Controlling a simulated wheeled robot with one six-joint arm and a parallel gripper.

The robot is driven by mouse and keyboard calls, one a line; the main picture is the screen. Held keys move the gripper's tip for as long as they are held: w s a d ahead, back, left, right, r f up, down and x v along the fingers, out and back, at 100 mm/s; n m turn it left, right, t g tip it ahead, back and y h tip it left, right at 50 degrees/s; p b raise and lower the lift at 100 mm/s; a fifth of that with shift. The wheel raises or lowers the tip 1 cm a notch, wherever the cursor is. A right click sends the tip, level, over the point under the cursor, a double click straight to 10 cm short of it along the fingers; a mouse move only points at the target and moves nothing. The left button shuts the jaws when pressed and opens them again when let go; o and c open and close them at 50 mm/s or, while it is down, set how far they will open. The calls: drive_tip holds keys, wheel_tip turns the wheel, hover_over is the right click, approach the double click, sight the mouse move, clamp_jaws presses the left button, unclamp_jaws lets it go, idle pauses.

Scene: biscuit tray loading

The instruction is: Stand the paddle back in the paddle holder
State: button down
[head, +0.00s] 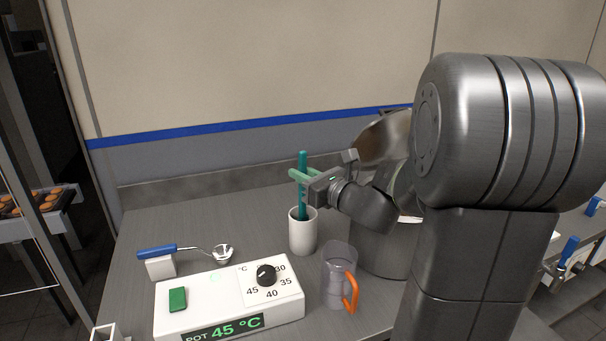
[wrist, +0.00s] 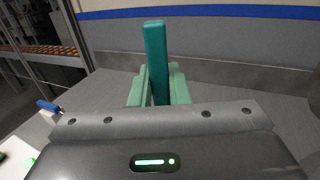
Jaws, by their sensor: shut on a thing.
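The teal paddle (head: 302,203) stands upright in the head view, its lower end inside the white cylindrical paddle holder (head: 303,236). My gripper (head: 303,176) is shut on the paddle's upper part, above the holder's rim. In the wrist view the paddle (wrist: 155,62) rises between the light green fingers of my gripper (wrist: 158,86). The paddle's bottom end is hidden inside the holder, so I cannot tell whether it touches the floor of it.
A clear jug (head: 335,272) with an orange handle stands right of the holder, before a metal pot (head: 382,250). A white temperature unit (head: 222,300) is in front. A blue-handled ladle (head: 158,252) lies on a white rest at left. Bare counter lies left of the holder.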

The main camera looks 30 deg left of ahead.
drive_tip(key=c, duration=1.3)
unclamp_jaws()
drive_tip(key=shift+d, duration=0.1)
drive_tip(key=v, duration=1.9)
drive_tip(key=shift+d, duration=0.3)
drive_tip(key=shift+s+r, duration=0.1)
drive_tip(key=shift+s, duration=0.05)
drive_tip(key=x, duration=1.1)
drive_tip(key=shift+a+b, duration=0.3)
drive_tip(key=shift+d, duration=0.1)
